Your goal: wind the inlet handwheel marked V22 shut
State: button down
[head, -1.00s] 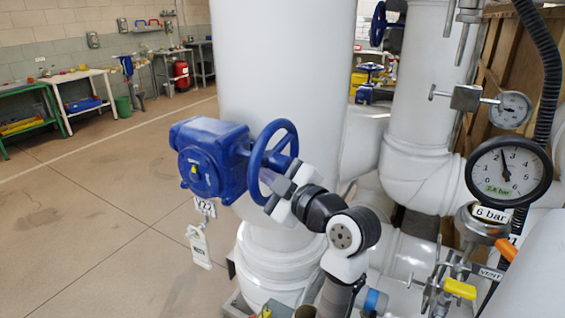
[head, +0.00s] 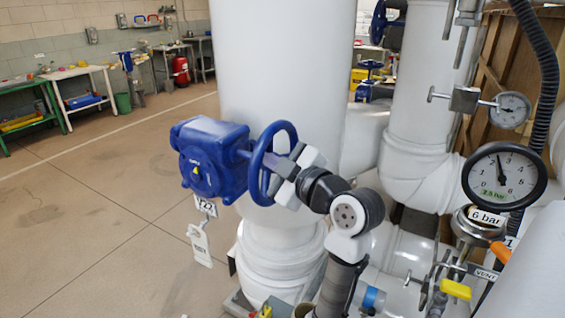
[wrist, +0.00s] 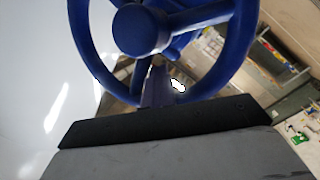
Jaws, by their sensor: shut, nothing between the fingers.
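The blue handwheel (head: 256,168) is mounted on a blue gearbox (head: 213,158) beside a thick white pipe. A hanging tag (head: 205,206), which seems to read V22, is below the gearbox. My gripper (head: 284,176) is at the wheel's right side, facing its front. The wrist view shows the wheel's spokes and hub (wrist: 137,30) close ahead, above the dark edge of my gripper (wrist: 160,118). My gripper is shut with nothing held. I cannot tell whether it touches the rim or spokes.
A round gauge (head: 504,175) at right, with a green 2.5 bar label, has its needle near 2 to 3. White pipes (head: 415,165) and a yellow-handled valve (head: 456,290) crowd the right. The floor (head: 90,190) at left is clear; benches stand far back.

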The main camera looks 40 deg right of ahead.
jog(key=shift+d+r, duration=0.1)
jog(key=shift+w+d+r, duration=0.2)
jog(key=shift+d+r, duration=0.3)
jog(key=shift+d, duration=0.15)
jog(key=shift+w+d+r, duration=0.3)
jog(key=shift+d, duration=0.5)
